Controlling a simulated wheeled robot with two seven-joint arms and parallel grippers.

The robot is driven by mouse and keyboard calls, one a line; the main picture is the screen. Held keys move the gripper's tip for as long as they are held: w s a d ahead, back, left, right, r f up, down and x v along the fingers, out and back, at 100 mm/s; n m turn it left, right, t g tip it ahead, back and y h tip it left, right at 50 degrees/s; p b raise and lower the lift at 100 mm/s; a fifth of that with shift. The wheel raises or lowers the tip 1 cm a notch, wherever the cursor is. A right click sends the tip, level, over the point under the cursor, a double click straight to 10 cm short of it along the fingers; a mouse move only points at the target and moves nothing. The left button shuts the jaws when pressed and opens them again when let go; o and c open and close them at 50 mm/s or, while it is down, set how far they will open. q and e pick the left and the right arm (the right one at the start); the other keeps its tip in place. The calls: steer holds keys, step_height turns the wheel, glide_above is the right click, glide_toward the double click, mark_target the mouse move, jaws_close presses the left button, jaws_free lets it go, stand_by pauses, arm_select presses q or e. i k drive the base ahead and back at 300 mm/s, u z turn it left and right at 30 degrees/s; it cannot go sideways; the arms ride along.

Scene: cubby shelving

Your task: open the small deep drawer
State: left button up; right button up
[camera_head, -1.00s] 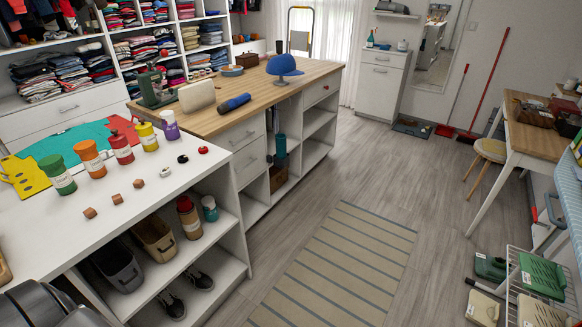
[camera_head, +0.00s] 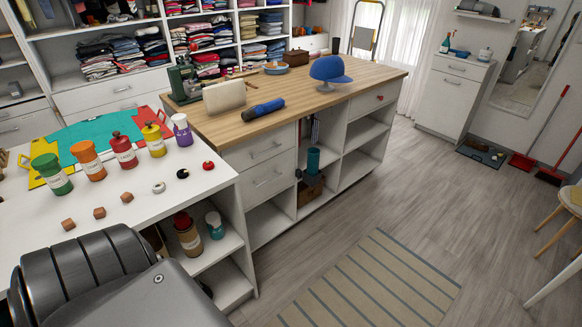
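The wooden-topped island (camera_head: 237,132) has two stacked white drawers at its left end, an upper drawer (camera_head: 247,157) and a lower, seemingly deeper drawer (camera_head: 256,191), each with a bar handle. A third, shallow drawer (camera_head: 358,107) with a red knob is at the island's right end. All three look shut. I cannot tell for certain which is the small deep drawer. Part of my own arm fills the bottom left corner, but neither gripper shows.
A white counter (camera_head: 120,225) with jars and small blocks stands at the left, close to my arm. Clear wooden floor (camera_head: 440,185) and a striped rug (camera_head: 375,285) lie right of the island. A white cabinet (camera_head: 447,100) stands at the back.

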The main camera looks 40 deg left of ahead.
mark_target(250, 169)
steer(key=i, duration=2.15)
steer(key=u, duration=2.7)
steer(key=k, duration=0.35)
steer(key=z, duration=1.2)
